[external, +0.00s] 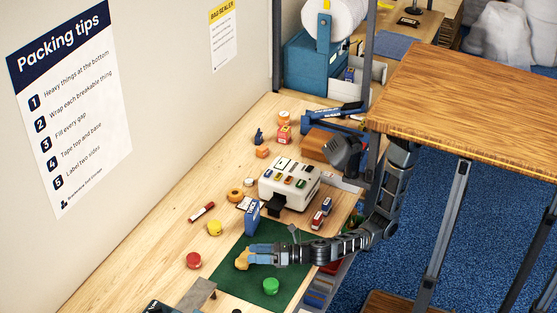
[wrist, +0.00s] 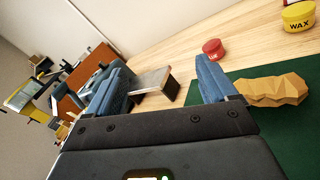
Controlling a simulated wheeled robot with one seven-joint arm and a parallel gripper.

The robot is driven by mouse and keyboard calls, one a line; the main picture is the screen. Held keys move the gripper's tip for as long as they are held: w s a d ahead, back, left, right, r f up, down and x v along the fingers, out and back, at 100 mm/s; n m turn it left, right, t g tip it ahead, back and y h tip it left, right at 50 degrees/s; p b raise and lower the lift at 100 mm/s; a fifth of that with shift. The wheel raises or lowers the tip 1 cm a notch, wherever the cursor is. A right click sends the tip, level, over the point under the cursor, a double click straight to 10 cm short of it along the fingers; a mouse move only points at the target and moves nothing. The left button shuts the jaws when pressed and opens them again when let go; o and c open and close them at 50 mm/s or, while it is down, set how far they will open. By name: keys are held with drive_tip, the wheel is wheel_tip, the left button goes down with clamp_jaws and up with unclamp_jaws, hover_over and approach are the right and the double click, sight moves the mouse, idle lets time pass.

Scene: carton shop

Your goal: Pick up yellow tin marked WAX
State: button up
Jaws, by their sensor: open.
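In the external view a yellow tin (external: 214,229) stands on the wooden bench, left of the dark green mat. My gripper (external: 254,254) is low over the mat, to the right of and nearer than the tin, and apart from it. In the wrist view my gripper (wrist: 164,78) has its blue fingers wide apart and holds nothing. The tin lies well outside the jaws, past the right finger.
A tan faceted piece (wrist: 272,90) lies right beside the right finger, outside the jaws. A red tin (external: 194,260) stands left of the mat (external: 235,284), and a green tin (external: 270,286) on it. A blue box (external: 252,217) stands upright near the arm. A grey-topped stand (external: 199,294) is at the front.

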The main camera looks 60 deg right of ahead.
drive_tip(key=w+d+f+m+h+b, duration=0.1)
drive_tip(key=w+d+f+h, duration=0.15)
drive_tip(key=w, duration=0.45)
drive_tip(key=w+d+f+m+h, duration=0.1)
drive_tip(key=w+d+h, duration=0.25)
drive_tip(key=w, duration=0.25)
drive_tip(key=m+g+h+b, duration=0.1)
drive_tip(key=m+g+h, duration=0.15)
drive_tip(key=h, duration=0.35)
approach(212, 225)
drive_tip(key=shift+n+g, duration=0.45)
drive_tip(key=x, duration=0.4)
drive_tip(key=shift+w+d+r, duration=0.15)
drive_tip(key=shift+w+d, duration=0.05)
drive_tip(key=shift+d, duration=0.15)
drive_tip(key=shift+f+x, duration=0.2)
drive_tip(key=shift+x, duration=3.4)
drive_tip(key=shift+s, duration=0.15)
drive_tip(key=shift+c, duration=0.3)
drive_tip(key=c, duration=1.1)
